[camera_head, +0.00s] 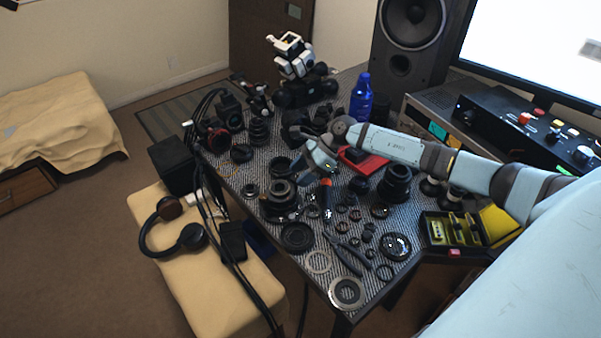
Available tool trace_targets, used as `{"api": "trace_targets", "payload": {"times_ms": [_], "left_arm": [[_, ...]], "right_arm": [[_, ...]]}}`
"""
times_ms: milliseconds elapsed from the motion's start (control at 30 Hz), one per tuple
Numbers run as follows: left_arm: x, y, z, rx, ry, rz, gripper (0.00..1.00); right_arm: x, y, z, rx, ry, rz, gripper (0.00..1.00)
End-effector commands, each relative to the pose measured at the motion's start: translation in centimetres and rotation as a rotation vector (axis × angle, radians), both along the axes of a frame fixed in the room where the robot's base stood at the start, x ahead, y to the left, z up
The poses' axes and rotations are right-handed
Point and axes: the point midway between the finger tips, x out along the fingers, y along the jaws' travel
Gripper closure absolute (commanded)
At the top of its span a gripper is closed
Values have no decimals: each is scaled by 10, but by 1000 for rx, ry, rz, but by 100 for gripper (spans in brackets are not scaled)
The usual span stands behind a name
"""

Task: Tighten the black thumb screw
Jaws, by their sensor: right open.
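My right arm comes in from the right across the dark, ribbed table (318,281). My right gripper (321,168) points down over the middle of the table and is open. It is among lens parts, just right of a black lens body (281,196). A small orange-tipped item (326,182) shows right under the gripper; I cannot tell whether they touch. I cannot pick out the black thumb screw among the many small black parts. My left gripper is not in view.
Several black rings and lens parts crowd the table, with pliers (345,256) at the front. A red box (368,163) lies behind the gripper. A blue bottle (361,98) and a speaker (411,40) stand behind. A yellow-lined case (455,232) is at right.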

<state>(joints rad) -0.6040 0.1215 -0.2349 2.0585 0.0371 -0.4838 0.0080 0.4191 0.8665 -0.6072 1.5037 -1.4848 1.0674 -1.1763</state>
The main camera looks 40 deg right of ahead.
Motion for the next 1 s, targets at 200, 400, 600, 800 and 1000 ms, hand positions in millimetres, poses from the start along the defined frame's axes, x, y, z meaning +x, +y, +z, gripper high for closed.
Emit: {"api": "trace_targets", "payload": {"times_ms": [200,400,600,800,1000], "left_arm": [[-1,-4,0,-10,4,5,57],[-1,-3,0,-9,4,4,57],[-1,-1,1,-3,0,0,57],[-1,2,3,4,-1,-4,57],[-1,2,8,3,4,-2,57]], "right_arm": [[1,4,-3,0,0,0,50],[1,3,-3,0,0,0,63],[1,3,-3,0,0,0,100],[0,3,-3,-1,1,-13,100],[-2,3,-2,-1,2,-89,100]]}}
